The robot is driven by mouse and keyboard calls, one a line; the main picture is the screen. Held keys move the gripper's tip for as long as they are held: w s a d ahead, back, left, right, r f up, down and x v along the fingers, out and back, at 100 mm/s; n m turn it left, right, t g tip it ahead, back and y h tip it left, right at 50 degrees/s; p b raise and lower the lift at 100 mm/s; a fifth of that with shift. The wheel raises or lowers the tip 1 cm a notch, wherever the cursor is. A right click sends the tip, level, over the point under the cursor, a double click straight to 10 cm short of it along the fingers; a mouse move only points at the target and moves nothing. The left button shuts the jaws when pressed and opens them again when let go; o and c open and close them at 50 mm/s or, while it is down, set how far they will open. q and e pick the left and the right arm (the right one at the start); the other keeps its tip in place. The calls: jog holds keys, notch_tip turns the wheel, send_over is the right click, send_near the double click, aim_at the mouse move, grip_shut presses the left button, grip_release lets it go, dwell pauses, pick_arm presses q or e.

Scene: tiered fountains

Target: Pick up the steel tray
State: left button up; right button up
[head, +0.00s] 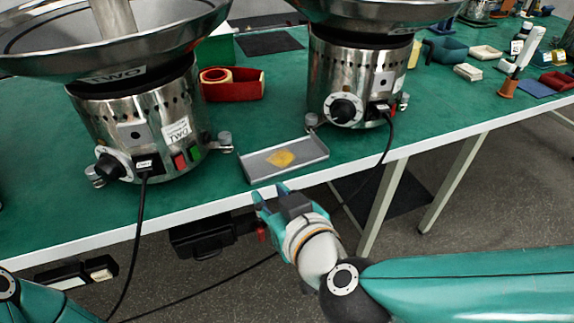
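The steel tray (312,155) is a shallow grey rectangular tray at the front edge of the green table, between two steel fountains. A yellow-orange patch (281,158) lies in it. My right gripper (268,192) is just in front of the table edge, close below the tray's near side, with its teal fingers pointing at the table. The fingers look spread and nothing shows between them; a gap between them and the tray remains visible. Of my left arm only a part shows at the bottom left corner; its gripper is out of view.
The left fountain (150,115) and right fountain (345,75) flank the tray. Their black cables hang over the white table edge (440,139). A red bin (235,90) stands behind.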

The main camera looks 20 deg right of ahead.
jog(key=p, duration=0.5)
send_near(245, 167)
jog(key=w, duration=0.1)
jog(key=x, duration=0.2)
jog(key=shift+w+f, duration=0.3)
jog(key=shift+f, duration=0.1)
jog(key=shift+b+x, duration=0.55)
jog(key=shift+x, duration=2.55)
jog(key=shift+a, duration=0.1)
jog(key=shift+c, duration=0.3)
grip_shut()
jog(key=shift+r, duration=0.1)
